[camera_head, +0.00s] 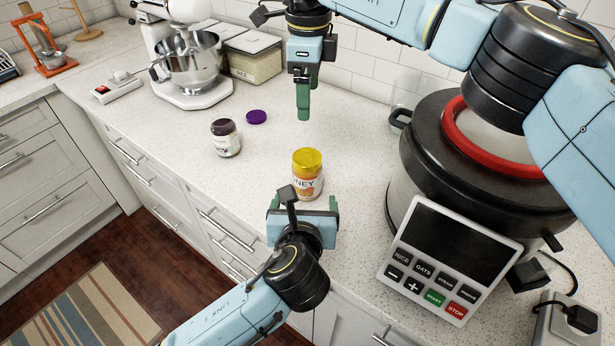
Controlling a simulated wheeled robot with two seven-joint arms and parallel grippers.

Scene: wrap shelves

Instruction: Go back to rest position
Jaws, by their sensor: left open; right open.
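My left gripper (302,205) is the lower one, at the front edge of the counter. Its two green fingers are spread apart and nothing shows between them. A honey jar (307,182) with a yellow lid stands upright on the counter just beyond it; whether they touch is hard to tell. My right gripper (303,112) hangs over the counter behind the honey jar, fingers pointing down. Its fingers overlap from this angle, and it holds nothing visible. A dark-lidded jar (226,140) stands upright to the left, with a purple lid (256,117) lying flat behind it.
A large cooker (420,165) with a red ring and button panel fills the right side, close to my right arm. A stand mixer (190,75) and clear containers (250,58) stand at the back left. The counter between the jars is clear.

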